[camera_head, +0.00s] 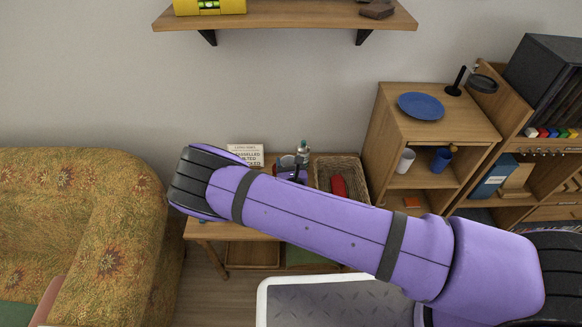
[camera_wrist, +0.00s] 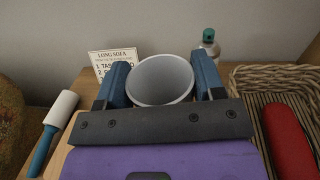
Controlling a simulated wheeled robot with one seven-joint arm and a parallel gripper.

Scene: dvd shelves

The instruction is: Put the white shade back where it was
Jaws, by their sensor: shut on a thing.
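The white shade (camera_wrist: 160,84) is a round, open-topped, pale cup-like piece in the wrist view. My gripper (camera_wrist: 160,62) has its two blue fingers on either side of it and is shut on it. The shade is roughly upright, over the low wooden table (camera_head: 205,231). I cannot tell whether its bottom touches the table, as my gripper hides it. In the head view, my gripper (camera_head: 292,172) shows small behind my purple arm, and the shade cannot be made out there.
A lettered sign (camera_wrist: 112,60) and a bottle (camera_wrist: 208,42) stand behind the shade. A wicker basket (camera_wrist: 262,76) with a red object (camera_wrist: 290,140) is at right. A white roller with a blue handle (camera_wrist: 52,125) lies left. A wooden cabinet (camera_head: 385,125) stands right of the table.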

